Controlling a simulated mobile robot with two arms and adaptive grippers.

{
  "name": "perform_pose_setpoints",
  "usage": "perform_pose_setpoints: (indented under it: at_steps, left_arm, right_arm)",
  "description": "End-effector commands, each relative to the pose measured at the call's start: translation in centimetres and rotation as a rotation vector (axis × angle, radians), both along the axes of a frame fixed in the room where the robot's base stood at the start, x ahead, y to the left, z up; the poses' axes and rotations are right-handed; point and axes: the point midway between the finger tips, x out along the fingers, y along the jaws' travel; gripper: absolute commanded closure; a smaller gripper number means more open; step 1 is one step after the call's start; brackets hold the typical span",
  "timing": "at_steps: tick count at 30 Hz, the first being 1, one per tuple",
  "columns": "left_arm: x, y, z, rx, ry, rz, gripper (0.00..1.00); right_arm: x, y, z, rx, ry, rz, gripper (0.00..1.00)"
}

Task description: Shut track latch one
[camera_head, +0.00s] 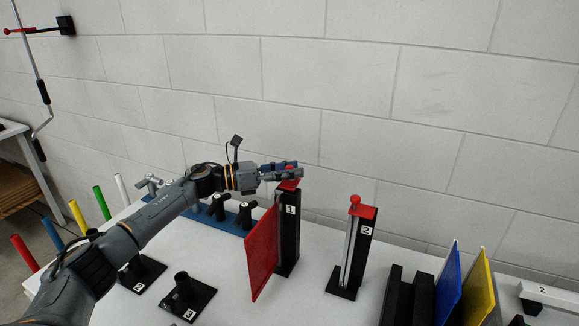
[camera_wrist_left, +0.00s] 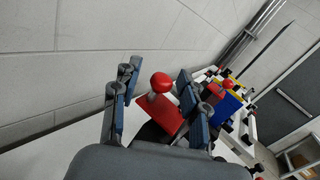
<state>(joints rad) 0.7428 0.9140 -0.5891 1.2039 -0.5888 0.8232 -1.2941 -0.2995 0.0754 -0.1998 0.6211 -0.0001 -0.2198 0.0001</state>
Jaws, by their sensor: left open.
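Track latch one is a red plate with a round red knob (camera_head: 290,171) on top of the black post labelled 1 (camera_head: 288,235). A red panel (camera_head: 262,252) stands against the left side of this post. My left gripper (camera_head: 283,172) is at the top of the post and partly hides the latch. In the left wrist view, the red knob (camera_wrist_left: 160,83) stands between the open fingers (camera_wrist_left: 157,74), apart from both. The red latch plate (camera_wrist_left: 166,116) lies below it. My right gripper is not in view.
A second post labelled 2 (camera_head: 356,250) with a red top and knob stands to the right. Blue (camera_head: 448,283) and yellow (camera_head: 477,285) panels stand at the lower right. A blue rack with dark knobs (camera_head: 232,221) lies behind my left arm. The block wall is close behind.

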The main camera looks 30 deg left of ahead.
Motion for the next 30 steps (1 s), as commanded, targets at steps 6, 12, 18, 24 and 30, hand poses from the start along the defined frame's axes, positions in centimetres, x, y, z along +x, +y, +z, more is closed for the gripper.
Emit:
perform_pose_setpoints:
  at_steps: [6,12,18,24,30]
  left_arm:
    - [0.04,-0.05,-0.02,0.0,0.0,0.0,0.56]
    - [0.02,-0.04,-0.01,0.0,0.0,0.0,0.93]
    - [0.01,-0.02,0.0,-0.001,-0.001,0.001,1.0]
    - [-0.15,0.06,-0.01,-0.001,0.001,0.032,1.0]
    - [-0.56,0.32,0.09,0.0,0.001,0.131,1.0]
  right_arm:
    - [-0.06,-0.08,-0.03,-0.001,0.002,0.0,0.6]
    - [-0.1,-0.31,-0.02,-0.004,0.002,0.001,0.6]
    - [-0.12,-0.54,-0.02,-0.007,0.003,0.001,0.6]
    - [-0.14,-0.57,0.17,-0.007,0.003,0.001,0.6]
    - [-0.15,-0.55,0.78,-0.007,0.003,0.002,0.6]
